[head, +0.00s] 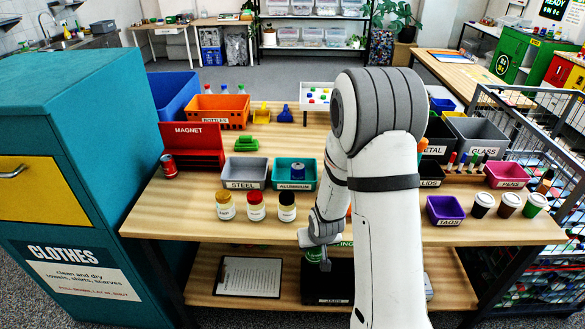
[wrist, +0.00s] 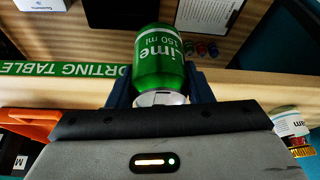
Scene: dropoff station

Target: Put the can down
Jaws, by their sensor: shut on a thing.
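A green can marked lime, 150 ml (wrist: 159,62), is held between the two dark fingers of my gripper (wrist: 160,88) in the wrist view. Its label reads upside down there, and its silver end points toward the gripper body. In the head view my gripper (head: 322,240) is low at the table's front edge, left of my forearm. A bit of green that looks like the can (head: 313,256) shows below the edge. The arm hides part of the gripper and the table behind it.
The sorting table (head: 180,215) carries a steel bin (head: 246,187), a teal aluminium bin (head: 281,186) with a blue can (head: 298,171), and three jars (head: 256,207). A lower shelf (head: 205,280) holds a clipboard.

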